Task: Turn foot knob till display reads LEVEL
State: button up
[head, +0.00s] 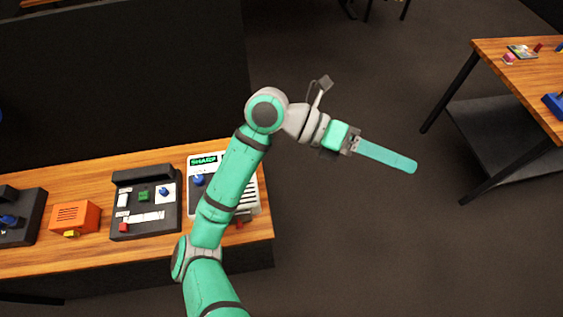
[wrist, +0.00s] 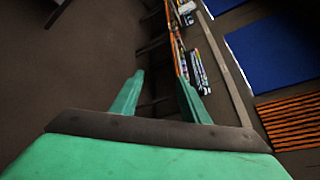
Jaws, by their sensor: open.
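A white panel (head: 250,203) stands on the wooden bench near its right end. A dark display (head: 204,160) with small green lettering is at its top left; the lettering is too small to read surely. A blue knob (head: 198,180) sits below the display. My arm crosses in front of the panel and hides part of it. I cannot tell which knob is the foot knob. My gripper (head: 392,158) is out over the floor, well right of the panel. In the wrist view, the gripper (wrist: 160,85) is open with nothing between its fingers.
Left of the panel on the bench are a dark panel (head: 120,176) with coloured controls, an orange box (head: 74,217) and a black device (head: 28,232). A dark partition (head: 120,80) rises behind. Another table (head: 525,75) stands at the right, with open floor between.

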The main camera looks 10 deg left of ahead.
jog(key=w+a+f+n+t+y, duration=0.1)
jog(key=w+a+f+y, duration=0.1)
jog(key=a+f+y, duration=0.15)
jog(key=w+a+f+t+y, duration=0.1)
jog(key=w+a+f+y, duration=0.1)
jog(key=a+f, duration=0.15)
jog(key=w+a+f+n+t+y, duration=0.15)
jog(key=a+y, duration=0.35)
jog(key=a, duration=0.8)
jog(key=w+a+f+n+g+y, duration=0.15)
jog(key=a+y, duration=0.35)
jog(key=a, duration=0.8)
jog(key=shift+n+t, duration=0.4)
jog(key=shift+t, duration=0.1)
jog(key=f, duration=1)
jog(key=shift+s+f, duration=0.25)
jog(key=shift+f, duration=0.05)
grip_shut()
